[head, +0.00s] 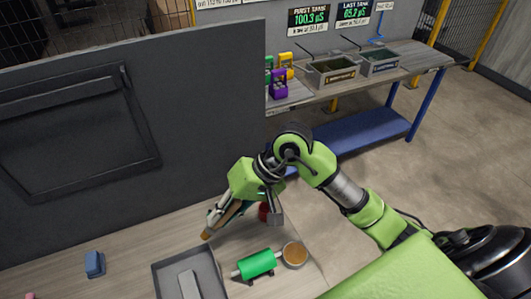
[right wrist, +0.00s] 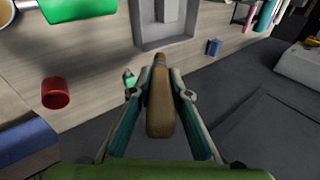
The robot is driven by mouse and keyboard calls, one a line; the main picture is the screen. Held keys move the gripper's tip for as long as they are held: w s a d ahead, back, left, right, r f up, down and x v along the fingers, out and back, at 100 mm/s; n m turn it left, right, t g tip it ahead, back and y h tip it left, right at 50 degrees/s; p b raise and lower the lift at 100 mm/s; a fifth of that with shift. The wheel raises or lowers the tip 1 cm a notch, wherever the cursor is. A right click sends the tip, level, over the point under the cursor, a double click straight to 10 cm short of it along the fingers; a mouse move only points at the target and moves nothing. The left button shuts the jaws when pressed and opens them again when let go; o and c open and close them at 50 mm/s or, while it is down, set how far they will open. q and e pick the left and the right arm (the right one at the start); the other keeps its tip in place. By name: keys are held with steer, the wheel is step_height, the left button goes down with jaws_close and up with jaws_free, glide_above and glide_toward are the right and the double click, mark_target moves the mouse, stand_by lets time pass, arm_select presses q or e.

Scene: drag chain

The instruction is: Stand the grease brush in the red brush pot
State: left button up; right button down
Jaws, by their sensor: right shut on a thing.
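The red brush pot (head: 263,213) stands on the bench, partly hidden behind my right gripper in the head view. In the right wrist view the red pot (right wrist: 56,94) is at the left, open and apart from the gripper. My right gripper (head: 213,219) is shut on a brown-handled brush, which I take as the grease brush (right wrist: 160,108). The brush lies between the two fingers, its brown tip (head: 206,235) showing below them in the head view. It is held tilted, outside the pot. My left gripper is not in view.
A green cylinder (head: 257,263) and a round tan-filled tin (head: 294,254) are at the bench's front right. A grey tray (head: 160,275) holds a grey block. A blue block (head: 94,264) is at left. A tall dark panel (head: 190,110) rises behind the bench.

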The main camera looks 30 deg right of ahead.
arm_select(q)
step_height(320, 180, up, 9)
steer(key=p, duration=0.7)
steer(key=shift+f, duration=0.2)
arm_select(e)
steer(key=w+d+r+m+g+h, duration=0.1)
steer(key=w+d+r+h, duration=0.1)
steer(key=d, duration=0.5)
steer(key=w+d+r+m+g+h, duration=0.1)
steer(key=w+d+r+m+h, duration=0.1)
steer(key=d+h, duration=0.2)
steer(key=d, duration=0.2)
steer(key=shift+w+d+r+h, duration=0.15)
steer(key=shift+d+r+h, duration=0.1)
steer(key=shift+d+h, duration=0.15)
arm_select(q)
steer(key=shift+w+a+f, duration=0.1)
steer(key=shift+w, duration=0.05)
arm_select(e)
steer(key=shift+w+a, duration=0.1)
arm_select(q)
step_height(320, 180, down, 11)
steer(key=b, duration=1.1)
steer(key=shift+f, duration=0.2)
arm_select(e)
step_height(320, 180, down, 10)
steer(key=shift+f, duration=0.2)
steer(key=c, duration=1.8)
jaws_free()
